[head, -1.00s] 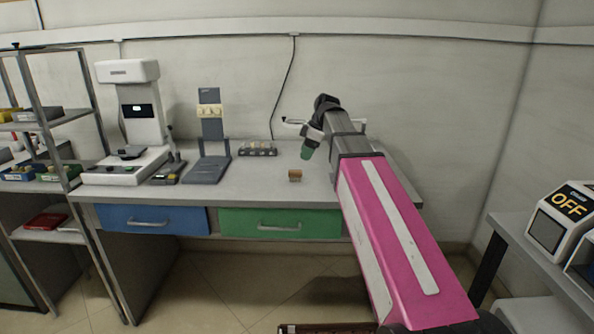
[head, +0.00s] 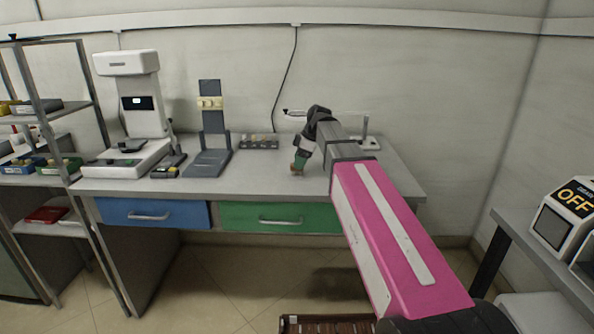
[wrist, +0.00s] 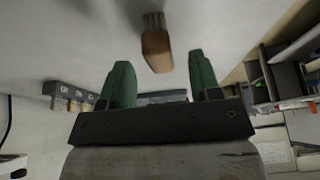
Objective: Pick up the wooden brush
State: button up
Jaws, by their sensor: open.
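The wooden brush (wrist: 156,50) is a small brown block with a paler, bristle-like end. It stands on the grey bench top, and in the head view (head: 296,169) it is partly covered by my gripper. My gripper (wrist: 159,60) has two green fingers, spread apart with nothing between their pads. In the wrist view the brush lies beyond the fingertips, between the lines of the two fingers. In the head view my gripper (head: 299,164) points down at the brush, very close to it; contact cannot be told.
A small labelled rack (head: 259,142) stands behind and left of the brush; it also shows in the wrist view (wrist: 70,95). A grey stand (head: 208,165) and a white instrument (head: 140,155) are further left. Bare bench lies around the brush.

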jog(key=x, duration=0.2)
jog(key=shift+a+f, duration=0.2)
jog(key=shift+f, duration=0.1)
jog(key=c, duration=1)
jog(key=shift+r, duration=0.15)
jog(key=shift+r, duration=0.55)
notch_tip(320, 180, up, 2)
jog(key=shift+r, duration=0.2)
jog(key=s+a+r, duration=0.7)
jog(key=s+a, duration=0.1)
jog(key=shift+a+r, duration=0.15)
